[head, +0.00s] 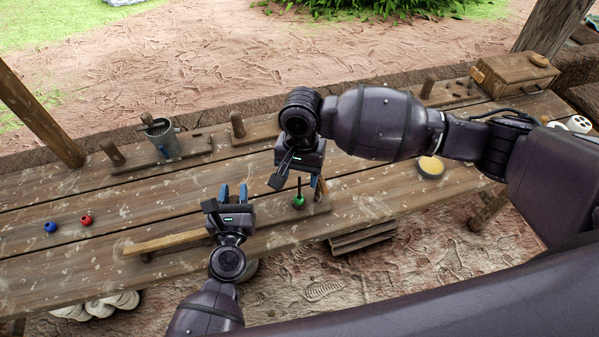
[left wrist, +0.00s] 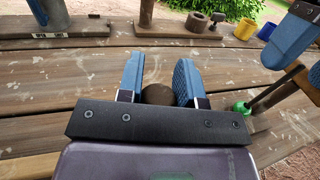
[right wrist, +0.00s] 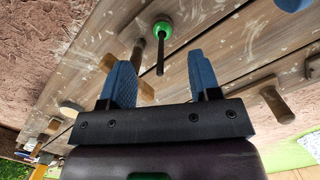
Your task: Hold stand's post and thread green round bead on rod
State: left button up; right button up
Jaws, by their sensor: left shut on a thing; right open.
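The green round bead (head: 298,201) sits low around a dark upright rod (head: 299,186), near the stand's wooden base (head: 318,207). Bead (right wrist: 163,29) and rod (right wrist: 160,60) also show in the right wrist view. The bead (left wrist: 241,107) is at the right of the left wrist view. My left gripper (head: 233,188) is shut on the stand's post, whose brown rounded top (left wrist: 158,95) shows between its fingers. My right gripper (head: 300,180) is open just above the bead and rod, fingers apart and empty. The lower post is hidden.
A blue bead (head: 50,227) and a red bead (head: 87,220) lie at the left of the table. A metal can (head: 163,140) and wooden pegs line the back. A yellow-topped dish (head: 430,167) and a wooden box (head: 513,72) are at the right.

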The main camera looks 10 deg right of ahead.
jog(key=shift+r, duration=3)
pick_arm(q)
jog(key=o, duration=1.1)
jog(key=s, duration=0.4)
jog(key=s+a, duration=0.1)
jog(key=s, duration=0.7)
jog(key=shift+a, duration=0.4)
